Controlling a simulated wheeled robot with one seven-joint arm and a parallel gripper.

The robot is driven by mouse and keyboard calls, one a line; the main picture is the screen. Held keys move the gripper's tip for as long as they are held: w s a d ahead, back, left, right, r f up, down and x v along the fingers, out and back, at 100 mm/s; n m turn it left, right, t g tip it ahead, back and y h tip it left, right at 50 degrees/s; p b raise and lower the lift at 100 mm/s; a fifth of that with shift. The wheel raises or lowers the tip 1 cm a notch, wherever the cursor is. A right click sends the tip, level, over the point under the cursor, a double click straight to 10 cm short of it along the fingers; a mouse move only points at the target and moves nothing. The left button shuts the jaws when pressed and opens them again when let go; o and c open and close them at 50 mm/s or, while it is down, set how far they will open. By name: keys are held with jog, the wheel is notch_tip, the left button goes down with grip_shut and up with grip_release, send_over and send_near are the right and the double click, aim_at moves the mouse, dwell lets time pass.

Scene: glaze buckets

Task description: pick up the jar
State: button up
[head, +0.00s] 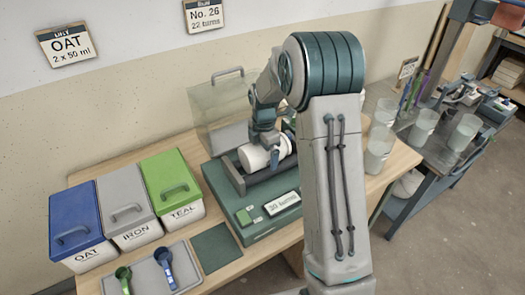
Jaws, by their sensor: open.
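The white jar (252,158) lies on its side in the dark trough of a green machine (247,236) on the wooden table. My gripper (271,152) points down over the jar, and one dark finger shows in front of the jar's side. The jaws are open. The fingers hide part of the jar, and I cannot tell whether they touch it.
A clear hinged cover (217,100) stands raised behind the trough. Blue (76,215), grey (122,200) and green (170,180) lidded bins stand at left, behind a tray (150,277) with two scoops. Several translucent buckets stand at right, partly behind my arm.

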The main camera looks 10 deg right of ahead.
jog(key=shift+f, duration=0.25)
jog(key=c, duration=1.2)
jog(key=shift+w+r, duration=0.1)
jog(key=shift+r, duration=0.45)
jog(key=r, duration=0.1)
jog(key=r+b, duration=0.1)
jog(key=r, duration=0.1)
jog(key=shift+d+r, duration=0.25)
jog(key=shift+d, duration=0.1)
jog(key=s+d+r+b, duration=0.2)
jog(key=d+r, duration=0.5)
jog(key=d, duration=0.4)
notch_tip(320, 180, up, 9)
jog(key=p, duration=0.7)
jog(key=shift+f+p, duration=0.15)
jog(key=shift+p, duration=0.25)
